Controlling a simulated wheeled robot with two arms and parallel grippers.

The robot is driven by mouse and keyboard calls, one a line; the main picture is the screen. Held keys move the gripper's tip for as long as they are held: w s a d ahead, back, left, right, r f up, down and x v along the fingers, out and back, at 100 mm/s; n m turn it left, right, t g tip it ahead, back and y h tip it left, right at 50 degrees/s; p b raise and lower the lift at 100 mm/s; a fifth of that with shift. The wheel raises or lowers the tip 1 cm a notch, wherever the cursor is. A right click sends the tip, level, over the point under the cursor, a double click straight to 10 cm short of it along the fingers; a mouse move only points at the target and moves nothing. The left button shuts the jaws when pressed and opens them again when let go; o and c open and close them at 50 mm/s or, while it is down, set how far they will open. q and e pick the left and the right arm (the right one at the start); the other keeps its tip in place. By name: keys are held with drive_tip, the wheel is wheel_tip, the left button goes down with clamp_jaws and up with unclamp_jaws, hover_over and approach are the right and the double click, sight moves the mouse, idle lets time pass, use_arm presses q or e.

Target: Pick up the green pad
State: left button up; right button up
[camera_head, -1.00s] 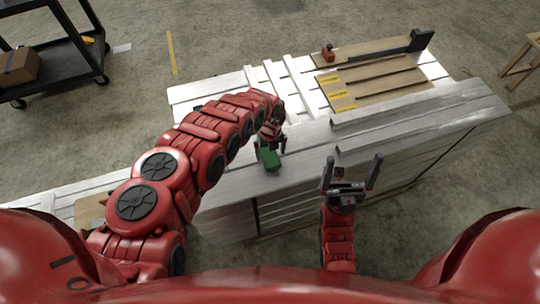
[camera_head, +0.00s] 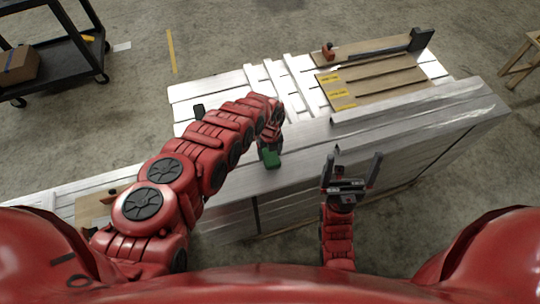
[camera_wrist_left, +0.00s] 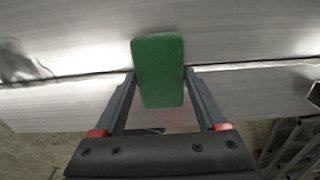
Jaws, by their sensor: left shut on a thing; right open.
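The green pad (camera_head: 271,158) is at my left gripper, over the silver top face of the trailer side (camera_head: 310,152) near its front edge. In the left wrist view the green pad (camera_wrist_left: 159,70) is a rounded green block between the two fingers. My left gripper (camera_wrist_left: 159,72) is shut on it, with a finger against each side. In the head view my left gripper (camera_head: 268,149) is partly covered by its own arm. I cannot tell whether the pad touches the metal below. My right gripper (camera_head: 352,163) is open and empty, in front of the trailer.
Brown boards (camera_head: 375,82) with yellow labels lie on the slatted trailer bed. A small red object (camera_head: 328,51) and a long dark tool (camera_head: 420,40) lie at the far side. A black cart (camera_head: 50,50) with a cardboard box (camera_head: 18,66) stands at the upper left. A wooden stool (camera_head: 522,58) is at right.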

sight(270, 154)
use_arm(q)
drive_tip(key=shift+r, duration=0.1)
drive_tip(key=shift+w+d+r, duration=0.1)
drive_tip(key=shift+r, duration=0.25)
wheel_tip(270, 154, up, 8)
drive_tip(key=shift+f+b, duration=0.15)
drive_tip(key=shift+b, duration=0.7)
drive_tip(key=shift+r, duration=0.75)
